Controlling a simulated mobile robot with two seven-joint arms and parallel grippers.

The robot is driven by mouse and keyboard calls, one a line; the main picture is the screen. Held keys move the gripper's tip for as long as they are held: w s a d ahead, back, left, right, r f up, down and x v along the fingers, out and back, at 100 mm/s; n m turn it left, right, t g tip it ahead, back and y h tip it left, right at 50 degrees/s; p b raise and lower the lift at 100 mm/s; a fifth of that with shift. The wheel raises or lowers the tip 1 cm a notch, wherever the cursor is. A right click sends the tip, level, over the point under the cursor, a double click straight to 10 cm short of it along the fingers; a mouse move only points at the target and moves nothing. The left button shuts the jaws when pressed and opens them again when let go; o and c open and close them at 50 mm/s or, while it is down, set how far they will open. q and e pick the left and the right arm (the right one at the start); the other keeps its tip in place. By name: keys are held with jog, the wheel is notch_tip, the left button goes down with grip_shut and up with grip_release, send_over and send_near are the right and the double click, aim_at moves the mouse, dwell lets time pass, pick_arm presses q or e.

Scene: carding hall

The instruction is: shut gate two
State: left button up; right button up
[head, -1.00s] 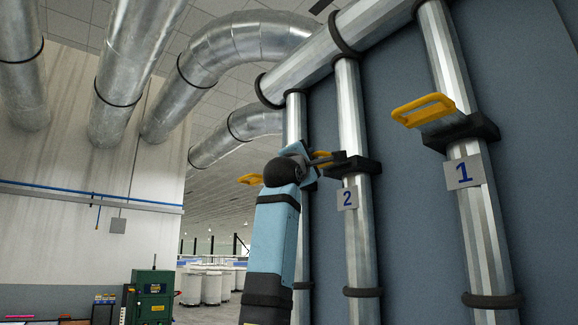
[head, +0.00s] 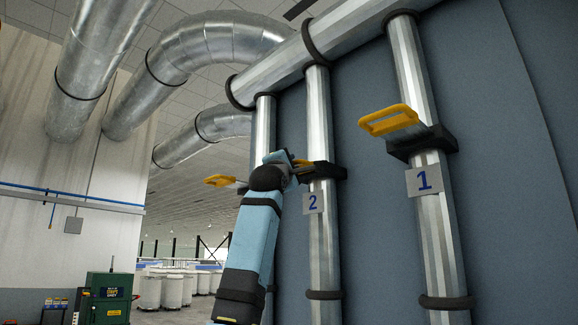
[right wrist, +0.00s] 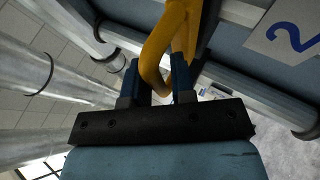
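The gate two handle, a yellow loop (right wrist: 158,60), shows large in the right wrist view, with the plate marked 2 (right wrist: 290,32) beside it. In the head view gate two (head: 327,171) is a dark collar on the middle pipe, above its plate marked 2 (head: 313,203). My right gripper (head: 298,164) reaches up to it from below. In the right wrist view my gripper's two blue fingers (right wrist: 157,75) stand on either side of the loop's end and appear shut on it. How far the gate's slide stands out is hard to tell behind my gripper. My left gripper is not in view.
Gate one (head: 422,143), with its yellow handle (head: 390,121) sticking out left, is on the nearer pipe. Another yellow handle (head: 219,181) sticks out left on the farther pipe. Large ducts (head: 200,60) run overhead. A green cabinet (head: 107,297) stands low at left.

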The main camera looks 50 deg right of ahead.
jog(key=b+v, duration=0.5)
jog(key=v, duration=0.8)
jog(key=shift+s+a, duration=0.15)
jog(key=shift+a, duration=0.1)
jog(key=shift+f, duration=0.15)
